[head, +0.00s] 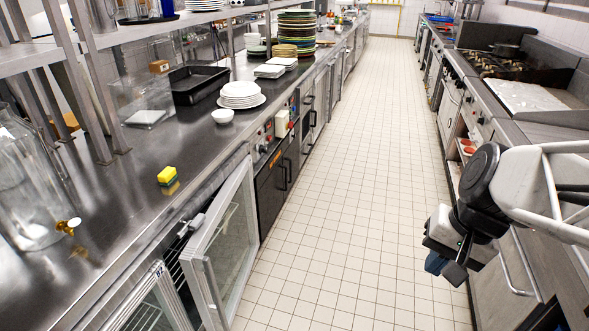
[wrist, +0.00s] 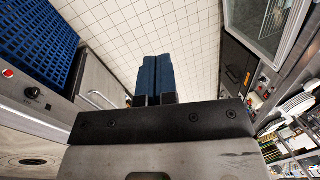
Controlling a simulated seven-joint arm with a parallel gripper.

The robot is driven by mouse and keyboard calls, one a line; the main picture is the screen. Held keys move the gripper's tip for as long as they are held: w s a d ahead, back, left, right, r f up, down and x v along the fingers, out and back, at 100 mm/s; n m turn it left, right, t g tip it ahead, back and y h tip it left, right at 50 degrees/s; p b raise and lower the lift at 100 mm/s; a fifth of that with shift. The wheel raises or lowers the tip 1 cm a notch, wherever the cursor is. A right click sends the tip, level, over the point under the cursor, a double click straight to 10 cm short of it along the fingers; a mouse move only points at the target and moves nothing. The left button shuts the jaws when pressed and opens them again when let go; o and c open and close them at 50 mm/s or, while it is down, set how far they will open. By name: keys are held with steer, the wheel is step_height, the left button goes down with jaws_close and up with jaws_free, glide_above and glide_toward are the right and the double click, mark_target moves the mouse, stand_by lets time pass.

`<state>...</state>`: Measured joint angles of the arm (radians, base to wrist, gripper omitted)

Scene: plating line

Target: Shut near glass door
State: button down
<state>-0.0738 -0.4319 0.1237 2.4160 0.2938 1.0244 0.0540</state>
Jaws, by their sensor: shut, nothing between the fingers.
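A glass door (head: 224,245) with a pale metal frame stands open from the left counter's fridge, swung out over the aisle floor. A second glass-fronted door (head: 150,308) is lower left, cut off by the picture's edge; I cannot tell whether it is fully shut. In the wrist view a framed glass door (wrist: 268,28) shows at the upper right. My gripper (head: 436,263) is at the right side of the aisle, across the floor from the open door and apart from it. Its blue fingers (wrist: 154,78) are together and empty in the wrist view.
The tiled aisle (head: 340,190) between the counters is clear. The stove line (head: 500,70) runs along the right, close to my arm.

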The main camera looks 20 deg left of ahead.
mark_target(213, 239)
steer(key=w+a+f+m+g+y, duration=0.25)
steer(key=w+a+f, duration=0.3)
steer(key=a, duration=0.45)
steer(key=w+a+f+m+g+y, duration=0.15)
steer(key=w+a+f+y, duration=0.25)
steer(key=w+a, duration=0.4)
steer(key=w+a+f+m+g+y, duration=0.25)
steer(key=w+a+f, duration=0.25)
steer(key=a, duration=0.6)
steer(key=w+a+f+m+t+y, duration=0.2)
steer(key=w+a+f+m+y, duration=0.1)
steer(key=a+f, duration=0.6)
steer(key=w+a+f+m+t+y, duration=0.2)
steer(key=a+f, duration=0.7)
steer(key=f, duration=0.7)
steer(key=w+m+y, duration=0.1)
steer(key=w+m, duration=0.1)
steer(key=m, duration=0.1)
steer(key=shift+w+f, duration=0.2)
steer(key=shift+a, duration=0.2)
steer(key=shift+m, duration=0.25)
steer(key=a, duration=0.4)
steer(key=s+a, duration=0.1)
steer(key=a, duration=0.8)
steer(key=shift+s+a, duration=0.3)
steer(key=shift+s, duration=0.1)
